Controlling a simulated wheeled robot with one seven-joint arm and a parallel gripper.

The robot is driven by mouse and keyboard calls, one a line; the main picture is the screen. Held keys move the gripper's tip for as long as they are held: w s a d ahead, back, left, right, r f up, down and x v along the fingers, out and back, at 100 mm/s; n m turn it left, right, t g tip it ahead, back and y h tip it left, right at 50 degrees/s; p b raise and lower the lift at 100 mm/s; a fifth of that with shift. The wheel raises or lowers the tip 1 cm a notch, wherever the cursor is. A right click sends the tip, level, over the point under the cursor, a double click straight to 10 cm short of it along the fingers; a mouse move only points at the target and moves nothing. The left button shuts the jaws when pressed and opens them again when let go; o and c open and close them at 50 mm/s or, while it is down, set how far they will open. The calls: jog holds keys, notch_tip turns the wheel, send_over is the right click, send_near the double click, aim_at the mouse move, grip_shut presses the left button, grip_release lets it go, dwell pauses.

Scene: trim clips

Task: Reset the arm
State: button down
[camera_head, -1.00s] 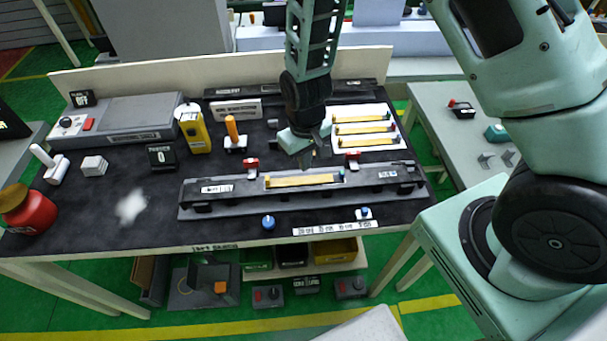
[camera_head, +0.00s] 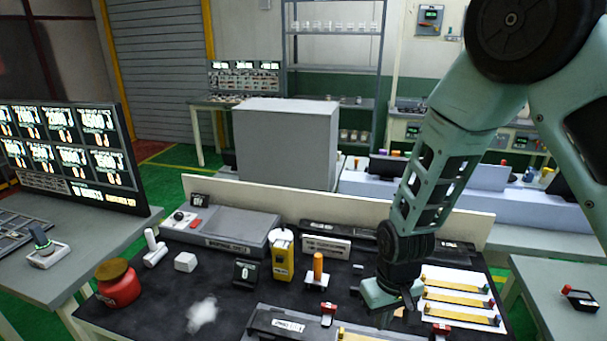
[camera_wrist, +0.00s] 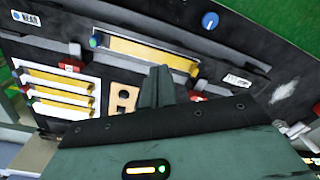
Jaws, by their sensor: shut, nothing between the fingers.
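My gripper (camera_head: 391,316) hangs over the right part of the dark bench, left of the white tray with yellow strips. In the wrist view my gripper's fingers (camera_wrist: 157,86) are together with nothing between them. A dark fixture bar (camera_head: 265,325) lies at the bottom of the head view, partly cut off. In the wrist view it holds a yellow trim strip (camera_wrist: 150,53), apart from the fingers. My arm is bent, its forearm running down to the gripper.
A white tray (camera_head: 463,276) with yellow strips lies right of my gripper. An orange-handled tool (camera_head: 318,268), a yellow device (camera_head: 283,259) and a red jar (camera_head: 118,284) stand on the bench. A cream back panel (camera_head: 345,210) edges it.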

jog(key=s+a+r+n+b, duration=0.2)
jog(key=s+r+b, duration=0.2)
jog(key=s, duration=0.5)
jog(key=s+a+r+n+b, duration=0.2)
jog(key=s+b, duration=0.4)
jog(key=s, duration=0.4)
notch_tip(320, 180, up, 2)
jog(key=shift+a+r+n, duration=0.25)
jog(key=shift+n, duration=0.25)
